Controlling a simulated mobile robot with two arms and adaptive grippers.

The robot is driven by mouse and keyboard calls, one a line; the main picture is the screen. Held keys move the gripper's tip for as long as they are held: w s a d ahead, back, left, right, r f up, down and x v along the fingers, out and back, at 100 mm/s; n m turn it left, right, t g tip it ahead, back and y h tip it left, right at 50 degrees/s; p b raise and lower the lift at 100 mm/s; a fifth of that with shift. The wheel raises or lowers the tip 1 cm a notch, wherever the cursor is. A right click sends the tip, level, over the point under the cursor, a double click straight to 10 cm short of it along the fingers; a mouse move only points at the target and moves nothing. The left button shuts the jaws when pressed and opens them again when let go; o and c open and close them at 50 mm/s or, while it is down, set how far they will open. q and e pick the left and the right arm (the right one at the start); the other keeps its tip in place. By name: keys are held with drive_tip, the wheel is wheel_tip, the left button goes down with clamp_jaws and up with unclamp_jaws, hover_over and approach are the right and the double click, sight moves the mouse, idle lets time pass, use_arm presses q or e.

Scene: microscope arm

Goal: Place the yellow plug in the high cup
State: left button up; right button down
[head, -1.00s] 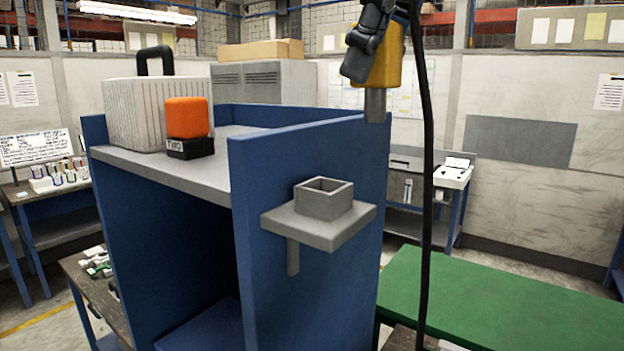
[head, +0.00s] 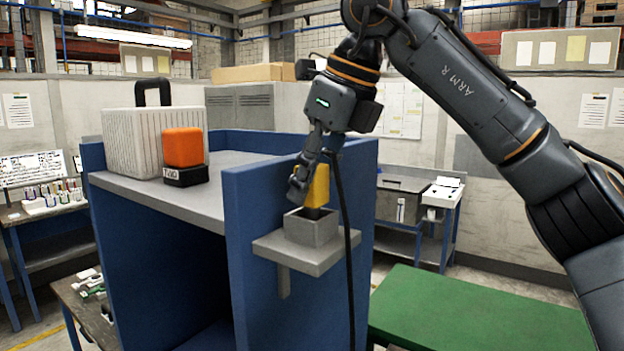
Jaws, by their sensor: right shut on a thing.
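The yellow plug (head: 318,187) is in my right gripper (head: 312,180), which is shut on it. The plug stands about upright over the high cup (head: 311,229), a grey square cup on a small grey shelf on the side of the blue cabinet. The plug's dark lower end is at the cup's opening, and the cup's front wall hides how deep it reaches. A black cable hangs from the gripper in front of the cup's right side. My left gripper is not in view.
The blue cabinet (head: 248,225) carries an orange block on a black base (head: 184,150) and a ribbed white case (head: 140,130) on its grey top. A green table (head: 470,310) stands lower right. The space in front of the shelf is clear.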

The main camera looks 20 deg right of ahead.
drive_tip(key=shift+w+f, duration=0.15)
drive_tip(key=shift+f, duration=0.2)
drive_tip(key=shift+w+d+f, duration=0.1)
drive_tip(key=shift+d+f, duration=0.05)
drive_tip(key=shift+f, duration=0.25)
drive_tip(key=c, duration=1.1)
unclamp_jaws()
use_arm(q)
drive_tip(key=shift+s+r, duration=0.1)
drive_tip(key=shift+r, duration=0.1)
use_arm(e)
drive_tip(key=shift+o, duration=0.8)
